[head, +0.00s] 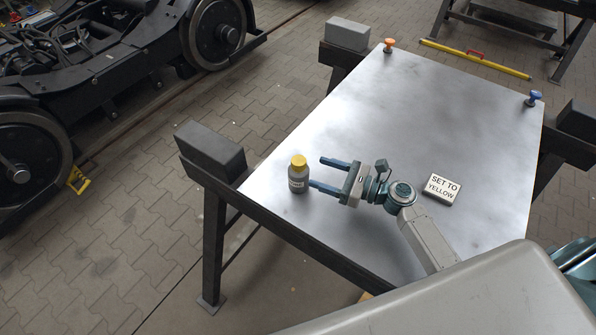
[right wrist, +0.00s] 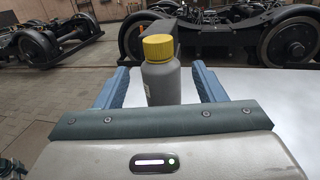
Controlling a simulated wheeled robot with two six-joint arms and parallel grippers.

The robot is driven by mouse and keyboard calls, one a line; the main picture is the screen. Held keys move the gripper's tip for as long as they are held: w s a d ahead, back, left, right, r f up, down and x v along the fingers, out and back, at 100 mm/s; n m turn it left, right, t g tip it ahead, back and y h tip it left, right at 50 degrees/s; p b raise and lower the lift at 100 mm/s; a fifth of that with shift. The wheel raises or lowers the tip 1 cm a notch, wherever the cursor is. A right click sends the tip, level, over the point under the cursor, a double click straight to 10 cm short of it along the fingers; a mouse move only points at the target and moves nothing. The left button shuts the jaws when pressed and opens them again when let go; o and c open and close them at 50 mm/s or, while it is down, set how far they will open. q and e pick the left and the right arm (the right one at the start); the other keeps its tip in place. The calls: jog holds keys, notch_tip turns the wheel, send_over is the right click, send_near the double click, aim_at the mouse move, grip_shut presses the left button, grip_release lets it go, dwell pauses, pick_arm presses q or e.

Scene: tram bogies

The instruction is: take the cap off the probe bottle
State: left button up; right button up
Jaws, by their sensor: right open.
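The probe bottle (head: 298,178) is grey with a white label and stands upright near the left edge of the metal table. Its yellow cap (head: 298,160) is on top. My right gripper (head: 325,173) is open, with its two blue fingers pointing toward the bottle from the right. In the right wrist view the bottle (right wrist: 161,84) and its yellow cap (right wrist: 158,47) stand ahead, between the lines of the two open fingers (right wrist: 160,84). The gripper holds nothing. My left gripper is not seen.
A sign block reading "SET TO YELLOW" (head: 443,189) lies on the table (head: 440,110) right of my right gripper. An orange knob (head: 389,45) and a blue knob (head: 533,98) stand at the far corners. Dark blocks (head: 210,150) border the table. The table's middle is clear.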

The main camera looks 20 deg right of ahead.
aim_at(305, 169)
jog(key=x, duration=0.2)
jog(key=shift+w+a+f, duration=0.1)
jog(key=shift+w+a, duration=0.05)
jog(key=shift+w, duration=0.2)
jog(key=x, duration=0.4)
jog(key=shift+s+a, duration=0.1)
jog(key=shift+a, duration=0.25)
jog(key=shift+c, duration=0.9)
jog(key=c, duration=1)
